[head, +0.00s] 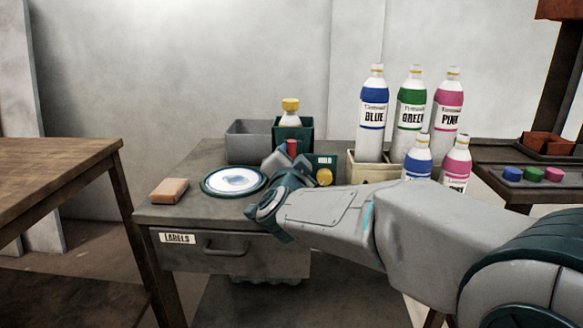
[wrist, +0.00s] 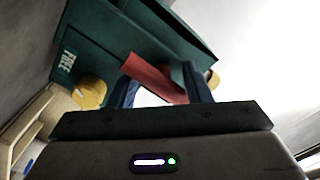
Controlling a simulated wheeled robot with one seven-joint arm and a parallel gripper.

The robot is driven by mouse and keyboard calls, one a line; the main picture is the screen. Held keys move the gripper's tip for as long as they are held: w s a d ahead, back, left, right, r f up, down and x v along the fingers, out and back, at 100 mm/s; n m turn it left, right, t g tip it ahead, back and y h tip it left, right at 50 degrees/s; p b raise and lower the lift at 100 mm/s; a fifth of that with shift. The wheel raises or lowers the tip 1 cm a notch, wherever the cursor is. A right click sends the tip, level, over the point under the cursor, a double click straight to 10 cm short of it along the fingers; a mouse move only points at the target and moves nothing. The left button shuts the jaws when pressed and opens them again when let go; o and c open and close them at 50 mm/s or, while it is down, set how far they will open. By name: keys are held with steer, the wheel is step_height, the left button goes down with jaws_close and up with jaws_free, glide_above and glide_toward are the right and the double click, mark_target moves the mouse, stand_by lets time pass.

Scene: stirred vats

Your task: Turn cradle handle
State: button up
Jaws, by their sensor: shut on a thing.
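The cradle is a dark green box (head: 293,135) near the back of the grey desk, with a yellow-capped bottle (head: 290,112) standing in it. Its green panel (head: 325,160) reads "HOLD" and has a yellow knob (head: 324,177) below. A red handle (head: 292,147) shows just above my gripper (head: 280,160). In the wrist view, the red handle (wrist: 150,78) lies slanted between the two blue fingers of my gripper (wrist: 161,88), which is shut on it. The green cradle (wrist: 135,40) fills the top there, with the word "FREE" and a yellow knob (wrist: 90,93) at left.
A white plate with a blue rim (head: 234,181) and an orange block (head: 169,190) lie left of my gripper. A grey bin (head: 247,141) stands beside the cradle. Several labelled bottles, including a blue one (head: 372,115), stand right, beyond my arm. A "LABELS" drawer (head: 225,252) is below.

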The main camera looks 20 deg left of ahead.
steer(key=shift+o, duration=1.3)
steer(key=shift+d+m+b, duration=0.1)
steer(key=shift+m+b, duration=0.35)
steer(key=shift+m, duration=0.65)
steer(key=shift+o, duration=0.4)
steer(key=o, duration=0.8)
steer(key=shift+c, duration=0.2)
steer(key=p+v, duration=0.3)
steer(key=v, duration=1)
steer(key=shift+s+p, duration=0.3)
steer(key=shift+s, duration=0.05)
steer(key=shift+r, duration=0.1)
